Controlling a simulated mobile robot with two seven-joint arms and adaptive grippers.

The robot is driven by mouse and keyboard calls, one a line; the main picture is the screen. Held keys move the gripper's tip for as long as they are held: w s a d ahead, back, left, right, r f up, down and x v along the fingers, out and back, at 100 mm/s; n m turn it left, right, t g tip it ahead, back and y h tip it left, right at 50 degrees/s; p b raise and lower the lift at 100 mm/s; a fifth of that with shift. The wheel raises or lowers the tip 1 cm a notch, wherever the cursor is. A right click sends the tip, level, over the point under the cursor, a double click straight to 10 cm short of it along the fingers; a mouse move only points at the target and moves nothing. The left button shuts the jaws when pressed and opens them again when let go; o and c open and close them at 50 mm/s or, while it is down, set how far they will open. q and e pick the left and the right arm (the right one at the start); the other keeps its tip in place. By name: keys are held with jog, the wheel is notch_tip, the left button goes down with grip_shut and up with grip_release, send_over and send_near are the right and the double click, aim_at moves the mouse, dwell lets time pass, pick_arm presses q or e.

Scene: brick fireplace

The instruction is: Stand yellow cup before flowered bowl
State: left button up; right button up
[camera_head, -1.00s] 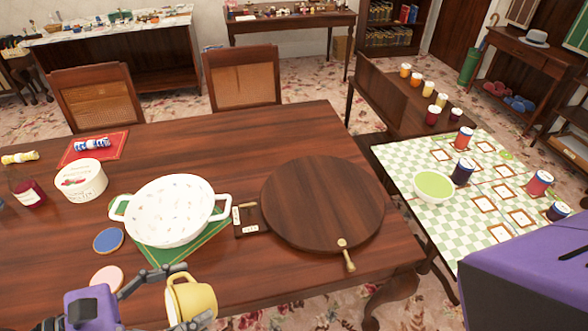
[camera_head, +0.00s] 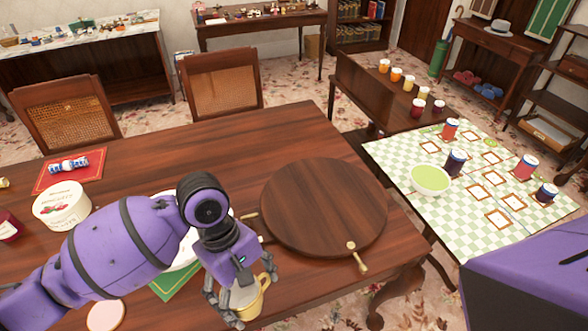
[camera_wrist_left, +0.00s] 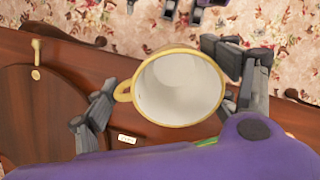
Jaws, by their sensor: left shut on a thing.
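The yellow cup (camera_head: 252,308), white inside, is held in my left gripper (camera_head: 242,298) near the table's front edge. In the left wrist view the cup (camera_wrist_left: 180,88) shows its open mouth, with its handle to the left and the gripper fingers on both sides. The flowered bowl (camera_head: 186,252), white with two handles, stands on the green mat (camera_head: 181,284). My left arm hides most of the bowl. The cup is to the right of and nearer than the bowl. My right gripper is out of view.
A round wooden board (camera_head: 323,207) with a brass handle lies right of the bowl. A white tub (camera_head: 61,206) and a pink coaster (camera_head: 105,315) are at left. The table's front edge is close to the cup. A checked table (camera_head: 480,190) with cans stands right.

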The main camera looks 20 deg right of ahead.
pick_arm(q)
jog(key=w+a+m+t+y, duration=0.1)
jog(key=w+a+m+t, duration=0.15)
jog(key=w+m, duration=0.3)
send_over(194, 309)
jog(key=d, duration=0.2)
jog(key=shift+t, duration=0.25)
jog(key=f, duration=0.8)
jog(key=shift+s+a+f, duration=0.15)
jog(key=shift+s+a, duration=0.05)
jog(key=f, duration=0.1)
jog(key=a+f, duration=0.1)
jog(key=f, duration=0.1)
jog(key=a+f+b, duration=0.1)
jog(key=shift+w+f, duration=0.2)
jog(key=shift+f, duration=0.4)
jog(key=shift+w+d, duration=0.1)
jog(key=o, duration=1.6)
jog(key=shift+f, duration=0.1)
